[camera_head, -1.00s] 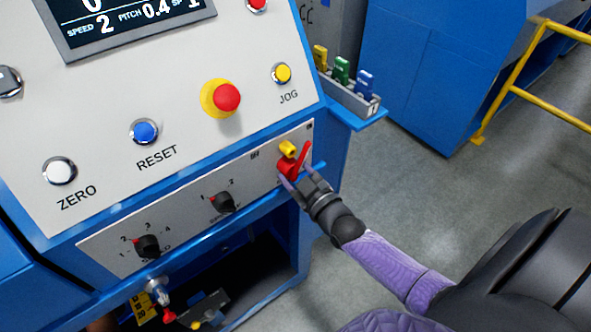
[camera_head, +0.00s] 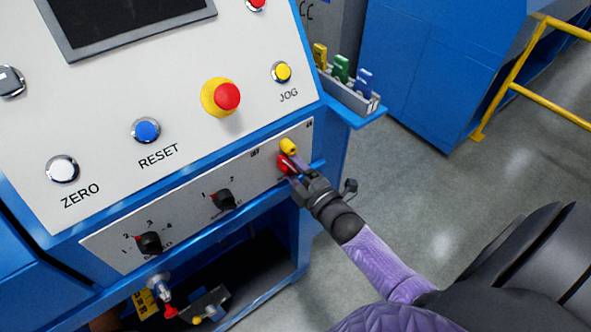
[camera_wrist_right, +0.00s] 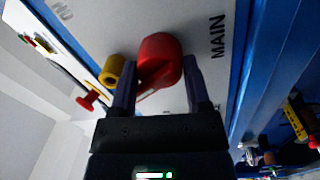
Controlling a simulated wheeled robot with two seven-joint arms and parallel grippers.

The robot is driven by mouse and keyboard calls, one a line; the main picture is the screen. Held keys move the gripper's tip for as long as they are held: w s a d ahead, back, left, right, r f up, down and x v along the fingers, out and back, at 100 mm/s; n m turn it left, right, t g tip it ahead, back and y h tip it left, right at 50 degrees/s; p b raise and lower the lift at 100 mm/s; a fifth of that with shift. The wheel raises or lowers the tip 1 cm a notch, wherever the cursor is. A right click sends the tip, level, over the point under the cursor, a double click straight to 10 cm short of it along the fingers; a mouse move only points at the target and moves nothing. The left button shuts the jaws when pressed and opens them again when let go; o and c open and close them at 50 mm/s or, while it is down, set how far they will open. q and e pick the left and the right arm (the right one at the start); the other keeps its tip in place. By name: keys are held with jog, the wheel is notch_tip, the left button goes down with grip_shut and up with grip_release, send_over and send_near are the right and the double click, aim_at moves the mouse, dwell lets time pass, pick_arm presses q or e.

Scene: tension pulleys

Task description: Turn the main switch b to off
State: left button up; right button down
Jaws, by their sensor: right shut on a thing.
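The red main switch (camera_head: 284,163) sits at the right end of the lower grey strip of the console. A yellow part (camera_head: 289,146) stands just above it. My right gripper (camera_head: 294,174) is at the switch and shut on its red handle, which it largely hides in the head view. In the right wrist view the red switch (camera_wrist_right: 158,60) lies between the two fingers of my right gripper (camera_wrist_right: 158,88), beside the word MAIN. The console screen (camera_head: 130,22) is dark. My left gripper is not in view.
Two black selector knobs (camera_head: 223,199) (camera_head: 148,243) sit on the same strip. A red emergency button (camera_head: 227,96) and a yellow JOG button (camera_head: 281,72) are above. A tray (camera_head: 350,96) with coloured tags juts out at right. The floor right of the console is clear.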

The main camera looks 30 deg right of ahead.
jog(key=shift+n+y+b, duration=0.3)
jog(key=shift+n+b, duration=0.1)
jog(key=shift+n, duration=1.9)
jog(key=shift+f, duration=0.1)
jog(key=shift+c, duration=0.3)
grip_release()
jog(key=shift+a, duration=0.1)
